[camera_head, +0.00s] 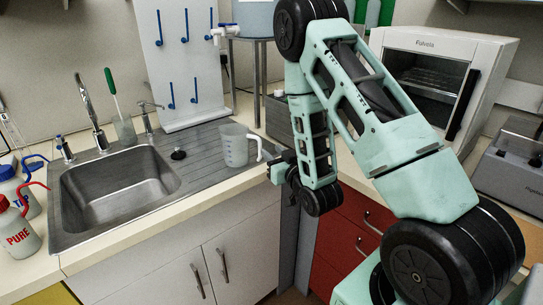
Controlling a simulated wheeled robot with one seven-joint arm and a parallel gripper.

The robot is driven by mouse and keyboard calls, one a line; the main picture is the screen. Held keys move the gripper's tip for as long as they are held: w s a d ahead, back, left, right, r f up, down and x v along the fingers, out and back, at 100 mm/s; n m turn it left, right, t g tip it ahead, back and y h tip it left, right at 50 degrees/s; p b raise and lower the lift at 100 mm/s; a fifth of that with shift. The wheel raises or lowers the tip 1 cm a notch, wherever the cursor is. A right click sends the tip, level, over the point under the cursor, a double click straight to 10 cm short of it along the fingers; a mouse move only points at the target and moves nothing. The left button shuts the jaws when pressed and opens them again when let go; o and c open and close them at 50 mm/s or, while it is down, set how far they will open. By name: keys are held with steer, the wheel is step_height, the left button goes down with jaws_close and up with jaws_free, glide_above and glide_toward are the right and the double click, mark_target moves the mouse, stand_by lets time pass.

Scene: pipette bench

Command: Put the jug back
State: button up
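The jug (235,146) is a translucent, pale measuring jug with marks on its side. It stands upright on the grey ribbed drainboard (203,149) to the right of the sink, with its white handle toward the right. My gripper (271,168) is just right of the handle and slightly below it in the picture, near the counter's front edge. The fingers are dark and small. I cannot tell whether they touch the handle or whether they are open or shut.
The steel sink (118,190) with its tap is to the left. A white peg board (183,60) with blue pegs stands behind the drainboard. Red- and blue-capped bottles (17,232) stand at far left. A white oven-like cabinet (440,80) is at right.

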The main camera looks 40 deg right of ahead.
steer(key=s+a+n+g+y, duration=0.25)
steer(key=a+g, duration=0.25)
steer(key=a, duration=0.6)
steer(key=s+a+n+g+y, duration=0.1)
steer(key=a+n+g+y, duration=0.2)
steer(key=a, duration=0.8)
steer(key=s+a+r+n+g, duration=0.1)
steer(key=s+a+r+g, duration=0.1)
steer(key=s, duration=0.6)
steer(key=s+a+r+n+g+h, duration=0.1)
steer(key=s+g, duration=0.3)
steer(key=s, duration=0.4)
steer(key=s+a+r+n+g+h, duration=0.1)
steer(key=s+a+r+n+g, duration=0.1)
steer(key=s, duration=0.7)
steer(key=shift+a+r+g, duration=0.6)
steer(key=shift+r+g, duration=0.15)
steer(key=shift+g, duration=0.15)
steer(key=shift+d, duration=0.1)
